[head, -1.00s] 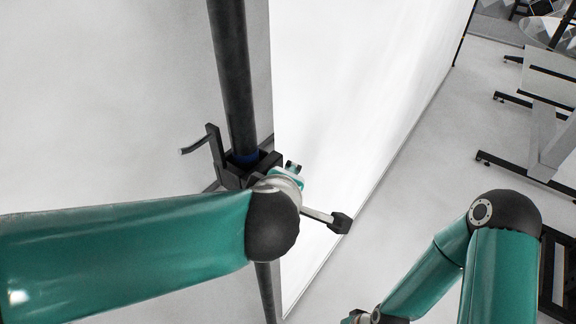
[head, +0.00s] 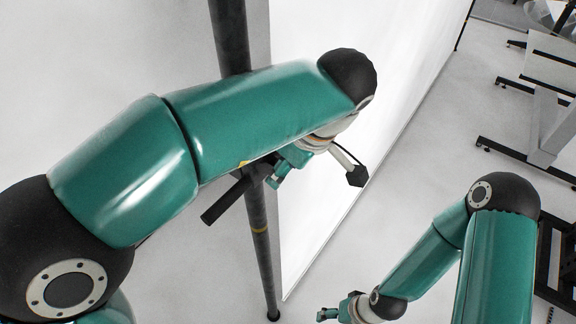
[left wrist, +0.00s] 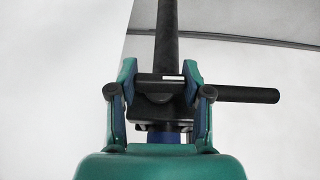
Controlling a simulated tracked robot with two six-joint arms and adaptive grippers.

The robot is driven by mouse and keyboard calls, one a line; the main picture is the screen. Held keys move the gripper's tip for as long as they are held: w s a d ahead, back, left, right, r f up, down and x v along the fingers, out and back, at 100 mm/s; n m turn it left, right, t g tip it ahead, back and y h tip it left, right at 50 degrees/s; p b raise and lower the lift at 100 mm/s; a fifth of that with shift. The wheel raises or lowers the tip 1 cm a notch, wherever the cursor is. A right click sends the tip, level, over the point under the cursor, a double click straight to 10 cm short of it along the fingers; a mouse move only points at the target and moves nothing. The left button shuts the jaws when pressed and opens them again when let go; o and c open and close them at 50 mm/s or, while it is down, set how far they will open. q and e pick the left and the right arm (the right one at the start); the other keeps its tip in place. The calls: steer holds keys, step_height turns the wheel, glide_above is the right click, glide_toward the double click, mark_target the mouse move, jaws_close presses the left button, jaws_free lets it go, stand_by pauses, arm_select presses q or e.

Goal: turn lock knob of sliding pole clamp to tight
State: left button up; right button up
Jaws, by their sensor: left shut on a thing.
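The black sliding pole clamp sits on the upright dark pole (head: 230,42), mostly hidden behind my left arm in the head view. A dark bar-like handle (head: 228,200) sticks out down and to the left from it. In the left wrist view the black clamp part (left wrist: 160,110) is in front of the pole, and the handle (left wrist: 245,94) points right. My left gripper (head: 277,178) is at the clamp, its fingers shut on the black knob piece (left wrist: 158,85) between them. My right gripper (head: 324,314) is at the bottom edge, away from the clamp; its jaw opening is unclear.
A bright white panel (head: 400,60) stands right behind the pole. Grey stands (head: 545,130) with dark feet are at the far right. The pale floor (head: 430,130) between panel and stands is clear.

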stand_by(0.5)
arm_select(q)
steer(key=o, duration=1.2)
steer(key=shift+a, duration=0.1)
steer(key=shift+v, duration=3.7)
steer(key=shift+w, duration=0.15)
